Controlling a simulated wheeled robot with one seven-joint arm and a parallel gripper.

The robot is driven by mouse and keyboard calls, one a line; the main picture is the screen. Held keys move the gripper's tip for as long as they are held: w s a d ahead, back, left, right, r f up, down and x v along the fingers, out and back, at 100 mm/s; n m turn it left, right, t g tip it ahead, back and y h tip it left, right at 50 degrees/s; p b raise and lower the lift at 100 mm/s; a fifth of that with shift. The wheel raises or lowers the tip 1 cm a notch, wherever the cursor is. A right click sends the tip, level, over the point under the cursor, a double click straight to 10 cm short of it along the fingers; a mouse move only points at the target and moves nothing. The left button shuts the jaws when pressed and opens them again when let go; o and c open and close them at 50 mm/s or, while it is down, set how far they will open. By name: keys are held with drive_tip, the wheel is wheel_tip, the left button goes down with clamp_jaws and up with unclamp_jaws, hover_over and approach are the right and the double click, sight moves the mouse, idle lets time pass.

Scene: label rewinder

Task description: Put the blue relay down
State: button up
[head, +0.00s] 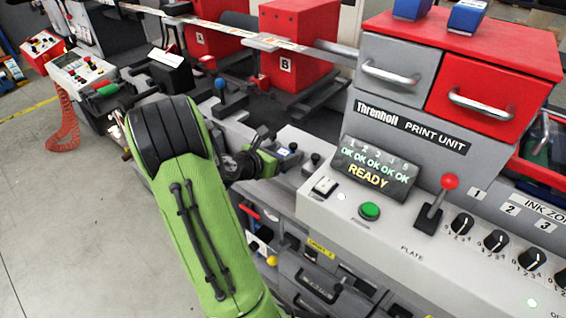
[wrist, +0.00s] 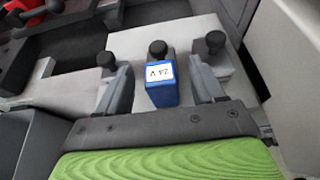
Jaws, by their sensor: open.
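The blue relay (wrist: 162,94), a small block with a white "24 V" label, stands on a light grey surface in the wrist view. My gripper (wrist: 161,72) is open, with one finger on each side of the relay. A gap shows between the relay and each finger. In the head view my gripper (head: 272,156) is over the left end of the print unit's grey ledge. The relay's label (head: 285,152) shows there only as a small pale patch beside the fingers. The relay's underside is hidden.
Black round knobs (wrist: 158,48) stand close around the fingers. The print unit (head: 400,100), with a red lever (head: 449,182) and a green button (head: 370,211), is to the right. Two blue blocks (head: 467,16) sit on its red top. The floor (head: 60,210) at left is clear.

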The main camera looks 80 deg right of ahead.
drive_tip(key=shift+x, duration=1.1)
drive_tip(key=shift+a, duration=0.1)
drive_tip(key=shift+r, duration=0.1)
drive_tip(key=c, duration=1.2)
